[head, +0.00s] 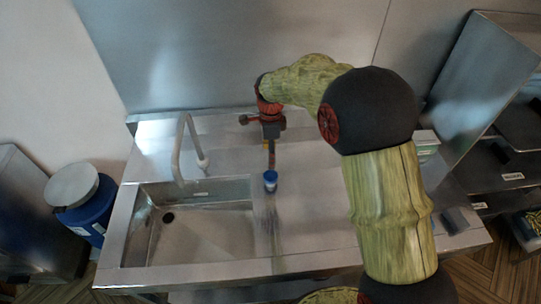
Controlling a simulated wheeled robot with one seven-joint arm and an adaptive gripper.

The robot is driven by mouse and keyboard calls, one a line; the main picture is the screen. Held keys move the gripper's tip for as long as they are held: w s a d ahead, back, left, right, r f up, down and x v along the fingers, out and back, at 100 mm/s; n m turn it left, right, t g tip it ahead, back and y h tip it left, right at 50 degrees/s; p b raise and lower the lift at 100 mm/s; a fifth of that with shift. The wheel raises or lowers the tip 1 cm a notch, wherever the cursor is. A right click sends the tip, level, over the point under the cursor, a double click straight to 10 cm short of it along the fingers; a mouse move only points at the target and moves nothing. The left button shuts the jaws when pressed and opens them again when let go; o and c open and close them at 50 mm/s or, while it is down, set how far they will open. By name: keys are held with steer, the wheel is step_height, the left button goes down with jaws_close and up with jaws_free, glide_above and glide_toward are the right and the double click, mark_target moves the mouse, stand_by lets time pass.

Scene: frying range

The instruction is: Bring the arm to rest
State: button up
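My arm reaches up from the lower right and bends left over the steel counter. My gripper (271,155) points down over the counter, behind a small blue cup (270,183). The fingers are small and seen edge-on, so their opening does not show. The blue cup stands upright beside the right rim of the sink. I cannot tell whether the gripper touches the cup or stays apart from it.
A blue drum (93,212) stands left of the counter. Steel shelving (480,170) stands at the right.

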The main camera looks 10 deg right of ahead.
stand_by(0.4)
steer(key=s+d+r+n+t+b, duration=0.2)
steer(key=s+d+r+n, duration=0.2)
steer(key=s, duration=0.6)
steer(key=s+d+r+n+t+b, duration=0.1)
steer(key=s+d+r+n+b, duration=0.2)
steer(key=s+n, duration=0.5)
steer(key=s+d+r+n+t+b, duration=0.2)
steer(key=s+d+r+n, duration=0.3)
steer(key=s, duration=0.8)
steer(key=shift+d+r+n+t+b, duration=0.3)
steer(key=shift+d+r+n+b, duration=0.05)
steer(key=shift+n, duration=0.25)
stand_by(1.3)
